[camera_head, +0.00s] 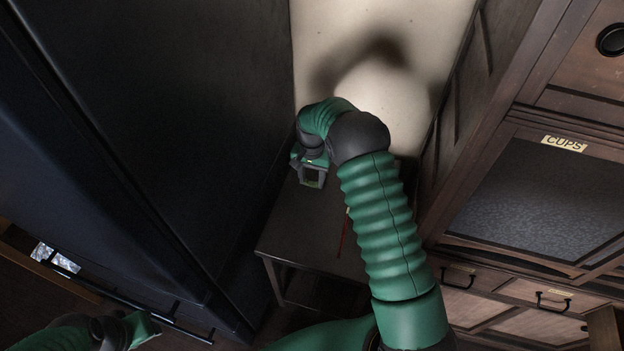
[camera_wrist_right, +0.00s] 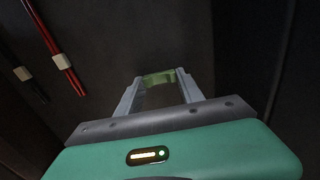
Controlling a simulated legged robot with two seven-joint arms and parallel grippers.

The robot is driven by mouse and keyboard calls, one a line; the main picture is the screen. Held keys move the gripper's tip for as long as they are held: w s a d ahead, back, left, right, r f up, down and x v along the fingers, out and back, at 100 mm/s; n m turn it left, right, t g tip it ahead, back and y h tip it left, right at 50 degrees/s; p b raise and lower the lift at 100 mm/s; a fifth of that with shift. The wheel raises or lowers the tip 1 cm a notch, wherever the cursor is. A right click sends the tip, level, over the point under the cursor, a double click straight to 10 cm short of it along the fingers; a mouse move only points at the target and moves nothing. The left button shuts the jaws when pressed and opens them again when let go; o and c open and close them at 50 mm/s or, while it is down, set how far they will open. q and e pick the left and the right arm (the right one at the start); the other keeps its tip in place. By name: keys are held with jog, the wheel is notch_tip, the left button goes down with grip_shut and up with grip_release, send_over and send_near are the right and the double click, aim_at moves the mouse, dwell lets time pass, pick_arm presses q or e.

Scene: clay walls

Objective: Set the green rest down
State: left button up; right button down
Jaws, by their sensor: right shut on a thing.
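The green rest (camera_wrist_right: 158,79) is a small light-green block between the two grey fingertips of my right gripper (camera_wrist_right: 157,82) in the right wrist view. The gripper is shut on it. In the head view my right gripper (camera_head: 312,181) points down over the left part of a small dark table (camera_head: 300,228), close to the dark cabinet side. A bit of the green rest shows between its fingers there. I cannot tell whether the rest touches the tabletop. My left gripper (camera_head: 140,328) is at the lower left, partly cut off, its jaws unclear.
Red chopsticks (camera_wrist_right: 53,42) with a pale rest (camera_wrist_right: 62,61) lie on the table; darker sticks with another pale rest (camera_wrist_right: 23,73) lie beside them. A tall dark cabinet (camera_head: 150,130) stands left, and a wooden cupboard labelled CUPS (camera_head: 565,143) stands right.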

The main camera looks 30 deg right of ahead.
jog(key=shift+a, duration=0.25)
jog(key=c, duration=1.1)
grip_release()
jog(key=shift+o, duration=1.4)
pick_arm(q)
jog(key=shift+a, duration=0.1)
pick_arm(e)
jog(key=shift+o, duration=0.4)
jog(key=shift+d+f, duration=0.1)
jog(key=shift+d, duration=0.15)
pick_arm(q)
jog(key=shift+a, duration=0.15)
pick_arm(e)
jog(key=shift+a, duration=0.1)
